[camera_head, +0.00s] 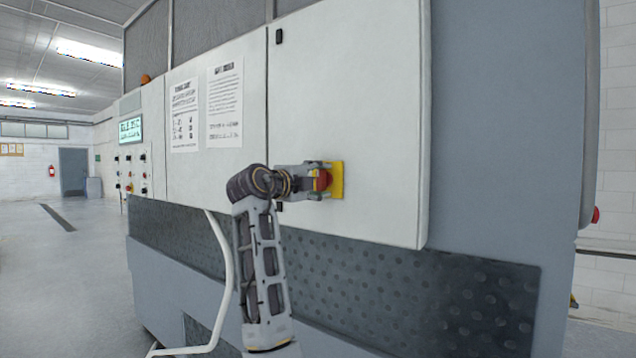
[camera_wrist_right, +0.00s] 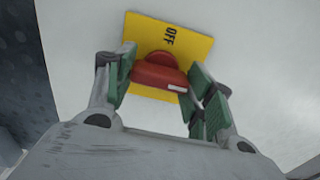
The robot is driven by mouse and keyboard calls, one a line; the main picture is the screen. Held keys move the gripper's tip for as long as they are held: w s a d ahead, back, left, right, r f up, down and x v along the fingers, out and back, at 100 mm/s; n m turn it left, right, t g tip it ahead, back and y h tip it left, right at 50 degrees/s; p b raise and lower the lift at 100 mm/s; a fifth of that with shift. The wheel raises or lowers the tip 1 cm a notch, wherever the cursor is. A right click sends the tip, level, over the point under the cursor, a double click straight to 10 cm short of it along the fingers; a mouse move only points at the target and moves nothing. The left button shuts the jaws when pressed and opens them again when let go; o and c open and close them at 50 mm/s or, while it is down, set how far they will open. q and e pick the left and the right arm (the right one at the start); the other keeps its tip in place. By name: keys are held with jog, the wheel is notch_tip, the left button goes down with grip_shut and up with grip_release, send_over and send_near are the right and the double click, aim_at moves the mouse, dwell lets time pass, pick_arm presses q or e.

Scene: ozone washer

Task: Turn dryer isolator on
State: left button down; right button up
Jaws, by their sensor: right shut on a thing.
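The dryer isolator is a red rotary knob (camera_head: 322,180) on a yellow square plate (camera_head: 338,180), fixed to the light grey cabinet door. In the right wrist view the red knob (camera_wrist_right: 160,72) sits on the yellow plate (camera_wrist_right: 200,45), and the word OFF is printed near the plate's top edge. My right gripper (camera_head: 318,180) is at the knob; its green-padded fingers (camera_wrist_right: 160,85) stand on both sides of it, shut on it. Exact contact on the right finger is hard to see. My left gripper is not in view.
The cabinet door (camera_head: 350,90) is flat around the isolator. A dark dimpled panel (camera_head: 400,290) lies below. A white bent rail (camera_head: 225,270) stands left of my arm. A control panel with several buttons (camera_head: 132,170) is farther left. The floor (camera_head: 60,280) at left is clear.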

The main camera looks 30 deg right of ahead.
jog(key=shift+f, duration=0.1)
jog(key=o, duration=1)
jog(key=shift+a, duration=0.1)
jog(key=v, duration=1.2)
